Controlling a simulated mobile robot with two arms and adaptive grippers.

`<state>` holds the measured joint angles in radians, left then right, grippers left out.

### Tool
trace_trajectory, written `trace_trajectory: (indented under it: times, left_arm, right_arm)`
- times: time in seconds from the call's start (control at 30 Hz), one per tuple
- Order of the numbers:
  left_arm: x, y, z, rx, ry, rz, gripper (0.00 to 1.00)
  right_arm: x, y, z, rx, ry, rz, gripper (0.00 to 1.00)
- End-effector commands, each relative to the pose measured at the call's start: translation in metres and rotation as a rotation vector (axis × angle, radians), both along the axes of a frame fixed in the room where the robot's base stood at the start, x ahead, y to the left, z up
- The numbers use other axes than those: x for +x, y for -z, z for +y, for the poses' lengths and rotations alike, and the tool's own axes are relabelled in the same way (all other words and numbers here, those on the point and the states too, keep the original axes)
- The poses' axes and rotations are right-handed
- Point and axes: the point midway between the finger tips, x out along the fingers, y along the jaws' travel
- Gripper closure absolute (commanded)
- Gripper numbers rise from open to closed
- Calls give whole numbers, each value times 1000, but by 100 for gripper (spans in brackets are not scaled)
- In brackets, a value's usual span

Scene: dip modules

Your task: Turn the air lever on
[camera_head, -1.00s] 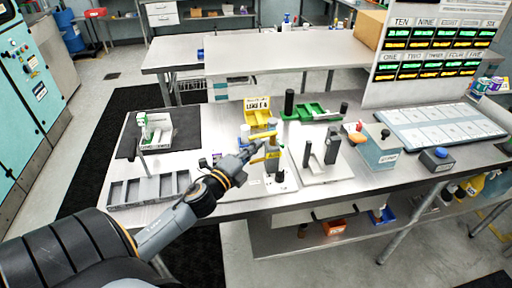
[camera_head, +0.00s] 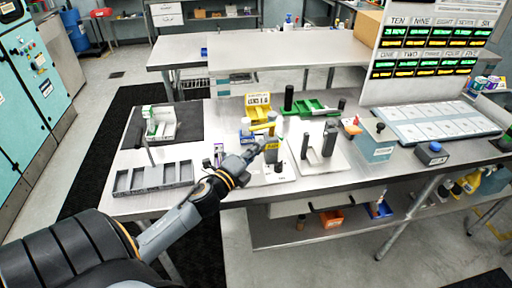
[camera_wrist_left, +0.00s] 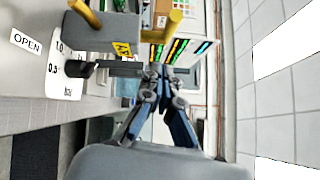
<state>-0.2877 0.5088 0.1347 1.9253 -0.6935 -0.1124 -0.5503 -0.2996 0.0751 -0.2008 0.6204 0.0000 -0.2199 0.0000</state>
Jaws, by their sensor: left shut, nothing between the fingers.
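The air lever unit is a grey post (camera_head: 272,154) with yellow handle parts (camera_head: 263,128) and a yellow label, standing on a white plate on the bench. In the left wrist view the grey valve body (camera_wrist_left: 107,32) shows at the upper left, with a yellow handle (camera_wrist_left: 173,24) sticking out from it. An "OPEN" label (camera_wrist_left: 26,41) and a bar scale with a black knob (camera_wrist_left: 76,68) lie beside it. My left gripper (camera_head: 258,148) is at the left side of the post. Its fingers (camera_wrist_left: 156,76) are shut and empty, close to the valve body; contact cannot be told. My right gripper is not in view.
A grey compartment tray (camera_head: 152,178) and a green-and-white fixture (camera_head: 159,124) stand on the left of the bench. A plate with black uprights (camera_head: 322,158) stands right of the lever. A teal box (camera_head: 376,142) and a blue-button box (camera_head: 432,154) are further right.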

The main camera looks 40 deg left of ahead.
Motion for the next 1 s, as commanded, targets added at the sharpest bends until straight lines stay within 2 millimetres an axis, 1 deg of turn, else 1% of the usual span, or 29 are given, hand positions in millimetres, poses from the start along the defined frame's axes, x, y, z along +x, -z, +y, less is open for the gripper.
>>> trace_trajectory:
  times: [0.03,0.1,0.23,0.33,0.5,0.63,0.8,1.0]
  left_arm:
    - [-7,3,2,1,0,1,100]
    - [-14,3,4,1,0,2,100]
    - [-28,5,8,1,1,2,100]
    - [-40,6,11,-1,1,3,100]
    - [-66,8,19,-1,2,3,100]
    - [-82,7,24,-1,2,2,100]
    - [-93,6,27,-1,3,1,100]
    - [-95,5,28,-1,3,0,100]
  right_arm:
    - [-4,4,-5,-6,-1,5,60]
    - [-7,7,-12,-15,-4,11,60]
    - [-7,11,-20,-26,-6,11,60]
    - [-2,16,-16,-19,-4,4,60]
    - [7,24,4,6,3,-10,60]
    - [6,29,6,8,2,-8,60]
    - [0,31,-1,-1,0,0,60]
    - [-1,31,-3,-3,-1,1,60]
